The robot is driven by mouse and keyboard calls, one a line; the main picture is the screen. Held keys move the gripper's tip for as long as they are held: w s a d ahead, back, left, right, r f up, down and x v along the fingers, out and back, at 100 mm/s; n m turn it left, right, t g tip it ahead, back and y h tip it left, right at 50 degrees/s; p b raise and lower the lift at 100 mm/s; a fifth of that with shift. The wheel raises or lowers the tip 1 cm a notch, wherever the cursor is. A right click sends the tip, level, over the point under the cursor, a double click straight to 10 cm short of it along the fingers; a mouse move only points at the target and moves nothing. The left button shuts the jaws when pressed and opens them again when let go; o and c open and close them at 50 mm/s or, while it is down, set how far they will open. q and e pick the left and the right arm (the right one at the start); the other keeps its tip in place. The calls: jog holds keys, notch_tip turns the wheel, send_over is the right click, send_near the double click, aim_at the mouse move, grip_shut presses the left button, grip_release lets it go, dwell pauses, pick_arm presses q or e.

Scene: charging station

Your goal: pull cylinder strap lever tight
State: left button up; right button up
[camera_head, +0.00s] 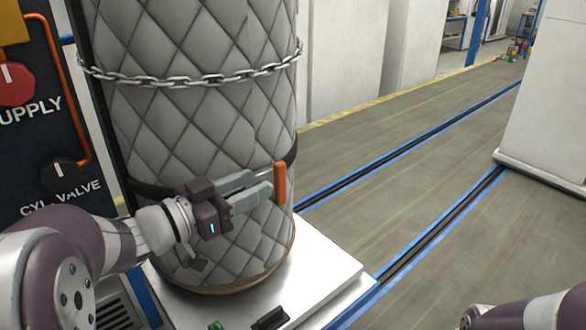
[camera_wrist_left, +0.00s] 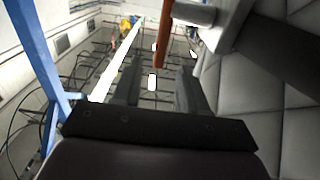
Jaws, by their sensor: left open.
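The orange strap lever (camera_head: 280,184) stands upright at the right side of the quilted grey cylinder (camera_head: 205,120). A black strap (camera_head: 150,189) runs around the cylinder at the lever's height. My left gripper (camera_head: 262,187) is open, in front of the cylinder, with its fingertips close to the lever. In the left wrist view the lever (camera_wrist_left: 165,38) hangs from a grey mount (camera_wrist_left: 193,14), and its end appears between the tips of the open fingers (camera_wrist_left: 159,66). I cannot tell whether they touch. My right gripper is out of view.
A chain (camera_head: 190,79) circles the cylinder higher up. The cylinder stands on a white platform (camera_head: 325,265). A dark panel with a red knob (camera_head: 14,84) and a black valve knob (camera_head: 60,172) is at the left. Open floor (camera_head: 400,190) lies to the right.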

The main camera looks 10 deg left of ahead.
aim_at(284, 171)
pick_arm(q)
jog(key=p+x, duration=0.1)
jog(key=x, duration=0.7)
jog(key=shift+w+d, duration=0.25)
jog(key=shift+w, duration=0.1)
grip_shut()
